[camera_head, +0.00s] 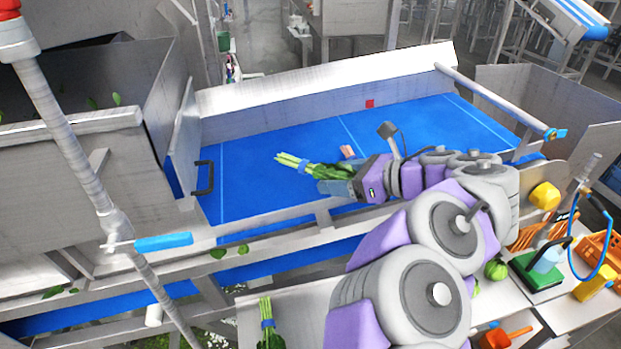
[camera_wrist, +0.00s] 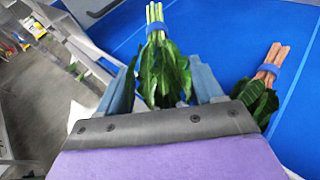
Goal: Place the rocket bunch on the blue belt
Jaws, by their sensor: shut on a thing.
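A leafy green bunch with pale green stems and a blue band, which I take as the rocket bunch (camera_head: 313,169), is held in my gripper (camera_head: 338,186). In the wrist view, the bunch (camera_wrist: 161,70) sits between the two blue-grey fingers of my gripper (camera_wrist: 163,75), stems pointing away from me. The blue belt (camera_head: 260,180) lies under and around it; it also shows in the wrist view (camera_wrist: 225,40). I cannot tell whether the bunch touches the belt. My gripper hides part of the leaves.
A pink-stemmed bunch (camera_head: 347,152) lies on the belt beside my gripper, at right in the wrist view (camera_wrist: 266,80). Another green bunch (camera_head: 267,325) lies on the front table. A metal rail (camera_head: 290,212) edges the belt. The belt's left part is clear.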

